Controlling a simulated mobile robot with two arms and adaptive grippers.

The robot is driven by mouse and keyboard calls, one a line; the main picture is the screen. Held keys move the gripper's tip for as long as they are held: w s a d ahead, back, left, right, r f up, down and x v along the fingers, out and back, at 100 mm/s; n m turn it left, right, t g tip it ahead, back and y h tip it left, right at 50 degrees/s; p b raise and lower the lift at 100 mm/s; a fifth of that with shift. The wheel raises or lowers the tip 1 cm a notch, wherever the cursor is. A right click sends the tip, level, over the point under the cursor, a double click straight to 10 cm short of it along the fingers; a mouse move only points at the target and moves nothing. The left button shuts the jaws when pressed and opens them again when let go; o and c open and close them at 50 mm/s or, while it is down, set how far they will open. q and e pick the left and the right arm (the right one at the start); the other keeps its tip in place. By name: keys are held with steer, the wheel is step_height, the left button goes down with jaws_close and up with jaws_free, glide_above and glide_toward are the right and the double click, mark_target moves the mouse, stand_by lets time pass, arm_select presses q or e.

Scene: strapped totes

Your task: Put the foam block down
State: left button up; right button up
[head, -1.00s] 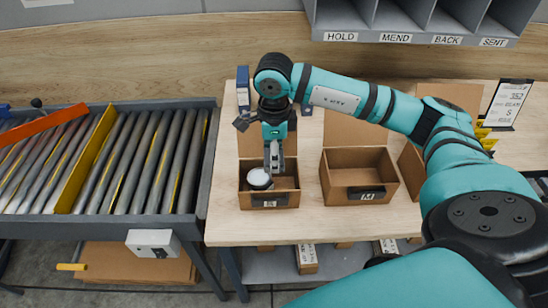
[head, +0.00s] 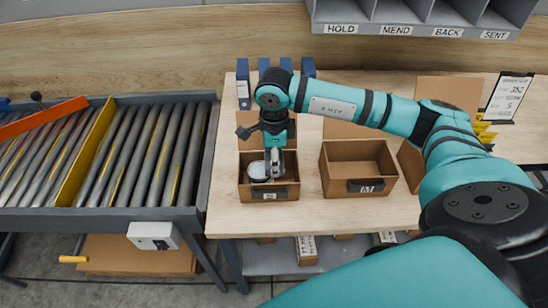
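My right gripper (head: 273,172) points down into the small open cardboard box marked S (head: 270,194) on the bench. Its fingertips are inside the box, beside a round white and grey thing (head: 256,170) at the left of the box. I cannot make out whether the fingers hold anything. No foam block can be told apart; one may be hidden by the fingers or the box walls. A larger open box marked M (head: 358,186) stands to the right and looks empty. My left gripper is not in view.
A roller conveyor (head: 140,150) with a yellow rail and an orange bar lies at left. A sign stand (head: 510,98) is at right, and labelled grey pigeonholes (head: 420,30) hang above. Bare bench lies between the two boxes.

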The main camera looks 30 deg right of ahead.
steer(key=o, duration=0.7)
steer(key=shift+r+p, duration=0.25)
steer(key=shift+p, duration=0.15)
steer(key=shift+r+p, duration=0.5)
steer(key=shift+p, duration=0.1)
step_height(320, 180, up, 12)
steer(key=b, duration=0.4)
steer(key=shift+f, duration=0.15)
